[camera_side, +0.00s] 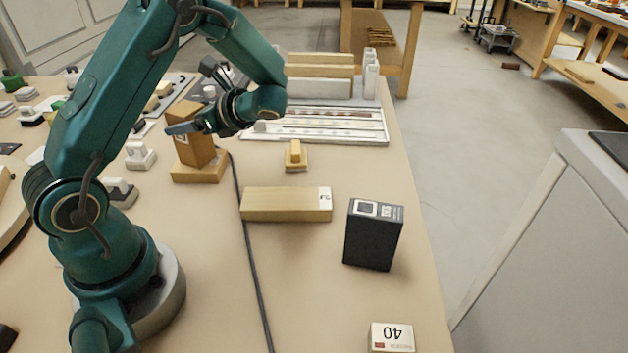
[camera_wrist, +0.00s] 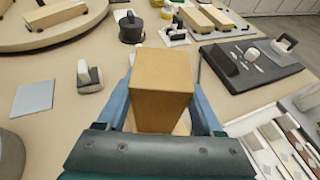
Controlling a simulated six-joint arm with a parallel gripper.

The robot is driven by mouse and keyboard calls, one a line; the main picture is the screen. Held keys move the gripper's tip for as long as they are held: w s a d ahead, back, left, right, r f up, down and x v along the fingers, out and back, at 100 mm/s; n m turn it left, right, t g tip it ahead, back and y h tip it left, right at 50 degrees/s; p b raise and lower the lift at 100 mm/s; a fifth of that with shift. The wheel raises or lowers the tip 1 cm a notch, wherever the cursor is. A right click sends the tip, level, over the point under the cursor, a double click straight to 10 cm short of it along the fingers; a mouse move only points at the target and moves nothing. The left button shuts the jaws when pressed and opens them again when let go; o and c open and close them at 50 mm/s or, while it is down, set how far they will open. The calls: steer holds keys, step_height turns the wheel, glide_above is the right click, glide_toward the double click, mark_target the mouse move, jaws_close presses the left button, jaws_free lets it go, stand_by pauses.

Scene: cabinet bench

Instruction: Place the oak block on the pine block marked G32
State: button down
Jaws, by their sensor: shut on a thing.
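The brown oak block (camera_side: 192,147) stands upright in my gripper (camera_side: 188,128), with a small pale label on its side. Its top fills the middle of the wrist view (camera_wrist: 161,82), between the two blue fingers of my gripper (camera_wrist: 160,108). My gripper is shut on the block. The block is over a flat wooden base (camera_side: 184,175); I cannot tell whether it touches it. A long pale pine block (camera_side: 282,205) lies on the bench to the right, with a white label at its right end. The label's writing is too small to read surely.
A black box (camera_side: 371,238) stands right of the pine block, near the bench edge. A small block on a pad (camera_side: 296,156) lies behind the pine block. A dark cable (camera_side: 249,258) crosses the bench. A pale tray (camera_side: 355,126) is at the back. The front middle is mostly clear.

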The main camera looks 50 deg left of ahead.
steer(key=shift+c, duration=0.2)
jaws_free()
steer(key=shift+r, duration=0.1)
steer(key=v, duration=1)
steer(key=s+d+r+n+t+h, duration=0.1)
steer(key=s+d+n+t+h, duration=0.3)
steer(key=d, duration=0.4)
steer(key=s+d+r+n+t+h, duration=0.1)
steer(key=s+d+n+t+h, duration=0.3)
steer(key=d+n+t+h, duration=0.2)
steer(key=d+n+h, duration=0.2)
steer(key=n, duration=0.1)
steer(key=shift+s+d+r+t, duration=0.2)
steer(key=shift+s+d+t, duration=0.05)
steer(key=shift+s+t, duration=0.15)
